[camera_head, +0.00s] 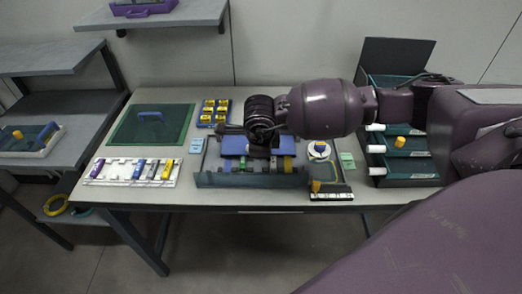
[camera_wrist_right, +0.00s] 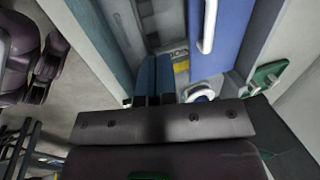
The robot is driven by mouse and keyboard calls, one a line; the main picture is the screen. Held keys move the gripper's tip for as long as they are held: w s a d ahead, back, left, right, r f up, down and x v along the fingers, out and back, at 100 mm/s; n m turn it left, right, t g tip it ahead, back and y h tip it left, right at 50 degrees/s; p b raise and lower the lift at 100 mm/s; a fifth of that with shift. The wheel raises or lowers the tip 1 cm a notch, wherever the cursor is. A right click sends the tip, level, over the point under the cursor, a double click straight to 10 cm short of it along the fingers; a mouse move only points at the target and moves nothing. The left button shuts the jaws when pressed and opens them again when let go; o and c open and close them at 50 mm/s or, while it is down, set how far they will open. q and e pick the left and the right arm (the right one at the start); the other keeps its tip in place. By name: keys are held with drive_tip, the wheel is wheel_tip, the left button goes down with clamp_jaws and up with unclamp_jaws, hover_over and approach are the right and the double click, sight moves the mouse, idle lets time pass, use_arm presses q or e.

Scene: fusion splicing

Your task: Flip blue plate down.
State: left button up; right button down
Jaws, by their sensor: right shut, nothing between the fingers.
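The blue plate (camera_head: 231,145) lies in the grey fixture (camera_head: 225,180) at the middle of the table, partly covered by my right arm. In the right wrist view the blue plate (camera_wrist_right: 234,30) shows at the upper right with a white bar handle (camera_wrist_right: 209,25) on it. My right gripper (camera_wrist_right: 155,68) is shut and empty; its two teal fingers are together beside the blue plate's left side. Whether the fingertips touch anything cannot be told. In the head view my right wrist hides the fingers. My left gripper is out of view.
A green mat (camera_head: 178,128) and a white tray with coloured pieces (camera_head: 110,171) lie left of the fixture. A blue tray with yellow pieces (camera_head: 212,112) is behind it. A dark drawer unit (camera_head: 402,60) stands at the right. A round white spool (camera_head: 319,151) sits right of the fixture.

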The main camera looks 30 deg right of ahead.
drive_tip(key=shift+s+a+r, duration=0.35)
drive_tip(key=shift+s+a, duration=0.2)
drive_tip(key=shift+s, duration=0.3)
drive_tip(key=shift+s+a+r, duration=0.35)
drive_tip(key=shift+s+a, duration=0.15)
drive_tip(key=shift+s, duration=0.35)
drive_tip(key=shift+s+a+r, duration=0.35)
drive_tip(key=shift+s+a, duration=0.2)
drive_tip(key=shift+s, duration=0.3)
